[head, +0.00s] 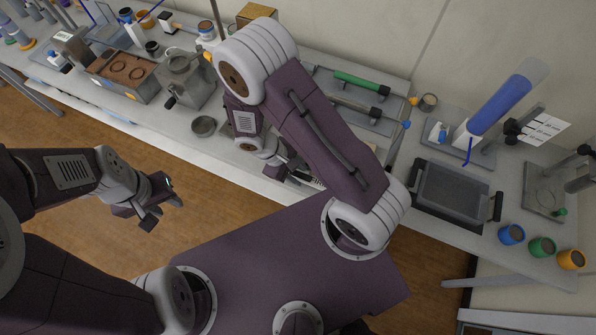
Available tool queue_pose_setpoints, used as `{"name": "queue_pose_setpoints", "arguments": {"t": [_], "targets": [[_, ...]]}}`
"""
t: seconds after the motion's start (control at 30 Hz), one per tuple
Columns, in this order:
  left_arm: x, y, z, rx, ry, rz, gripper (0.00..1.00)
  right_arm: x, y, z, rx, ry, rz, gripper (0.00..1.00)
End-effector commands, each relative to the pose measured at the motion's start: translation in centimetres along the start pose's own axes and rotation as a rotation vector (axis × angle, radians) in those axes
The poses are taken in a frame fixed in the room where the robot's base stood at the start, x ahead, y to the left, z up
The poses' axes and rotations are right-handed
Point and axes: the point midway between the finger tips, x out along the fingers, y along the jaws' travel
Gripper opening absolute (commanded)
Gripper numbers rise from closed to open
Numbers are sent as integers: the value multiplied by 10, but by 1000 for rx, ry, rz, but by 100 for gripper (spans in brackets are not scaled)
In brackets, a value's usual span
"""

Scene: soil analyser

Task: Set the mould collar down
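I cannot pick out the mould collar for certain; my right arm covers part of the bench where it could be. My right gripper (292,171) is low over the bench's front edge, below a small dark round dish. Its fingers are small and partly hidden by my arm, so I cannot tell whether they are open or hold anything. My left gripper (163,212) hangs over the wooden floor in front of the bench, away from everything on it. Its two fingers stand apart with nothing seen between them.
The dark dish (204,126) stands near the front edge. A soil box (128,96) and a grey device (187,82) are at the left. A green-handled roller (361,84) lies behind my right arm. A grey tray (449,190), a blue cylinder (500,105) and coloured jars (541,247) are at the right.

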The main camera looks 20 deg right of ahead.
Motion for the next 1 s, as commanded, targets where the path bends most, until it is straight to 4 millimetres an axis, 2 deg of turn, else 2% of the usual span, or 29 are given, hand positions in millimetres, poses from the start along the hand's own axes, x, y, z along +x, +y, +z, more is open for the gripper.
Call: {"name": "queue_pose_setpoints", "arguments": {"t": [0.17,0.27,0.37,0.5,0.7,0.83,1.0], "targets": [[0,0,0,0,0,0,36,0,0,0,0,0,0,39],[-9,0,-1,0,0,0,36,-8,2,3,0,0,0,39],[-10,0,-1,0,0,0,36,-26,2,1,1,5,3,39],[-16,0,-2,0,0,0,36,-64,2,1,2,8,2,39],[-19,0,-2,0,0,0,36,-107,1,1,-1,5,1,39],[-20,0,-2,0,0,0,36,-121,1,2,0,2,1,39],[-20,0,-2,0,0,0,36,-125,2,3,7,3,-6,39]]}}
